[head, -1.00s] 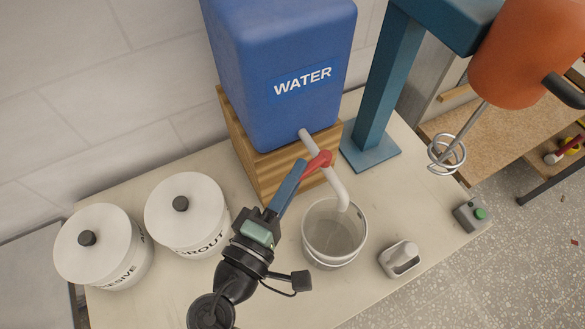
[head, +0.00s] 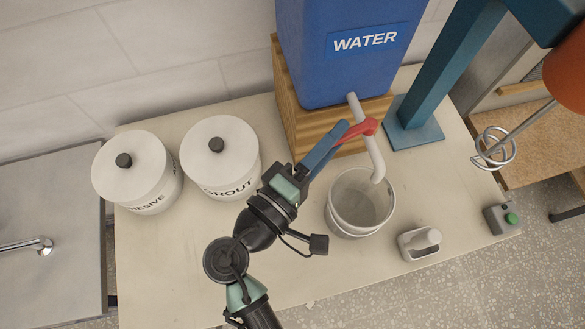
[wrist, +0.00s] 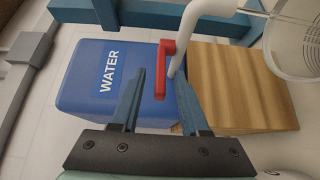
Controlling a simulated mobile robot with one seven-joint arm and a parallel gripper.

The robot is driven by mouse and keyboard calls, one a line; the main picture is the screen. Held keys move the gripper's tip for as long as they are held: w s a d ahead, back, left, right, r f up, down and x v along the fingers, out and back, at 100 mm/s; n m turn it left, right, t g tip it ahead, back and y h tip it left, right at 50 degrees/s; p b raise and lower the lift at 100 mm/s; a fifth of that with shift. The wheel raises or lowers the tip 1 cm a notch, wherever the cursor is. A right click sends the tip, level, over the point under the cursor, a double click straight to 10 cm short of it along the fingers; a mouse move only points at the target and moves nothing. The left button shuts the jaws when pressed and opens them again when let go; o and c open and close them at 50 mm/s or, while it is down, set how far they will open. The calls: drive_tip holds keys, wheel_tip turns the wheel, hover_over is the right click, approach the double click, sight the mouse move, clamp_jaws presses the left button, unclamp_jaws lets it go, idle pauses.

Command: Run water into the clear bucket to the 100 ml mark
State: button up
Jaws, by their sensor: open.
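The clear bucket (head: 343,215) stands upright on the table under the white spout (head: 372,150). I cannot read its marks or tell whether water is in it; no stream is visible. The blue water tank (head: 350,60) sits on a wooden block (head: 292,110). Its red tap lever (head: 369,126) is at the spout's base. My gripper (head: 345,130) is open, with its blue fingers reaching to the lever. In the wrist view the red lever (wrist: 164,62) appears between the two fingertips (wrist: 163,78); contact cannot be told.
Two white tubs, adhesive (head: 136,175) and grout (head: 220,160), stand left of my arm. A mixer whisk (head: 495,148) hangs at the right. Bare table lies in front of the bucket.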

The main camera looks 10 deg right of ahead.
drive_tip(key=b+v, duration=0.3)
drive_tip(key=v, duration=0.9)
drive_tip(key=shift+s, duration=0.15)
clamp_jaws()
